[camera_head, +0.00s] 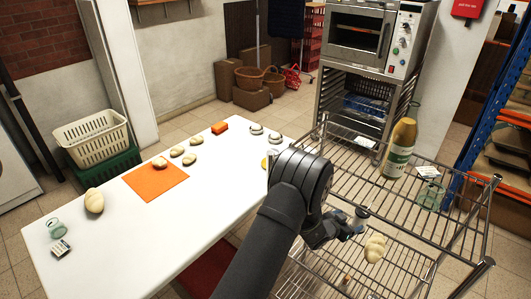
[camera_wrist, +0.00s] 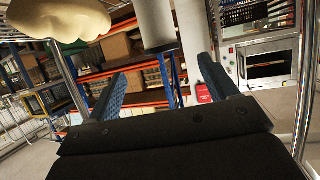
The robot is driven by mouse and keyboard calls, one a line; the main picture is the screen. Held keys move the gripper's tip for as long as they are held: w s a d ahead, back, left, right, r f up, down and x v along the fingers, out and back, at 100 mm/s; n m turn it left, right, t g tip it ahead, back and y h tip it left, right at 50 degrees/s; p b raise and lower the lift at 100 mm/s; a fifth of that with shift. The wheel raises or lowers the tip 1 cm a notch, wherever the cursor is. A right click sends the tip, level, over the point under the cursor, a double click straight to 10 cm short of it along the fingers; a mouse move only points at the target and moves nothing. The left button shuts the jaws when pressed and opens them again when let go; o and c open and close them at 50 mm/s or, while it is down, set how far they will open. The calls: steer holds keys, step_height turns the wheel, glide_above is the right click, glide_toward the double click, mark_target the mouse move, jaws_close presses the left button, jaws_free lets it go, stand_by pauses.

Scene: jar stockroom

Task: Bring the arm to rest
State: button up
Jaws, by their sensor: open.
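My arm reaches from the bottom of the head view over the wire rack. My gripper (camera_head: 350,228) is at the rack's near left, by the lower shelf. In the wrist view my gripper (camera_wrist: 165,78) has its two blue fingers wide apart with nothing held between them; shelving shows through the gap. A pale, lumpy, dough-like piece (camera_head: 375,249) is just right of the gripper, apart from it in the head view. A pale lumpy thing (camera_wrist: 62,18) also fills the wrist view's upper left. My forearm hides part of the rack and table edge.
The wire rack (camera_head: 335,134) carries a tall yellow jar (camera_head: 399,150) and a glass jar (camera_head: 430,196). The white table (camera_head: 150,235) holds an orange mat (camera_head: 157,183), several pale pieces and a glass jar (camera_head: 54,228). An oven (camera_head: 355,38) stands behind.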

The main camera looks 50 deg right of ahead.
mark_target(359, 216)
steer(key=x, duration=1.1)
steer(key=shift+s+d, duration=0.1)
steer(key=shift+d, duration=0.1)
steer(key=shift+d+f, duration=0.25)
steer(key=shift+f, duration=0.05)
steer(key=shift+r, duration=1.05)
steer(key=shift+f, duration=0.1)
